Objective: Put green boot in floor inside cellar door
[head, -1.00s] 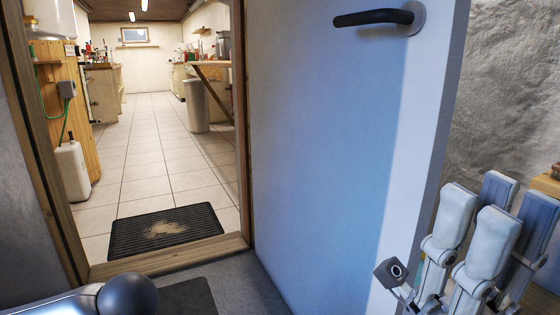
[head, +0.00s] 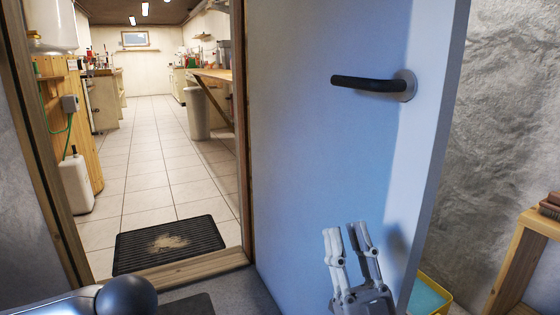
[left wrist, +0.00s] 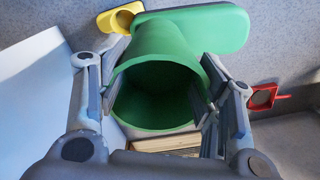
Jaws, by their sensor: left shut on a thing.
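The green boot (left wrist: 160,50) shows in the left wrist view, its open shaft facing the camera and its sole to the upper right. My left gripper (left wrist: 165,80) is shut on the boot's shaft, one finger on each side. The head view shows neither the boot nor this gripper. The cellar door (head: 310,130) stands open with a dark lever handle (head: 368,83). Through the doorway, the tiled floor (head: 150,150) is seen beyond the wooden threshold (head: 185,268). My right gripper (head: 347,230) is in front of the door's lower part, fingers apart and empty.
A black mat (head: 195,238) with a tan patch lies just inside the threshold. A white jug (head: 76,183) stands at the left inside, a bin (head: 197,115) farther back. A yellow-rimmed tray (head: 428,295) and wooden bench (head: 520,250) are right of the door. Tiles beyond the mat are clear.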

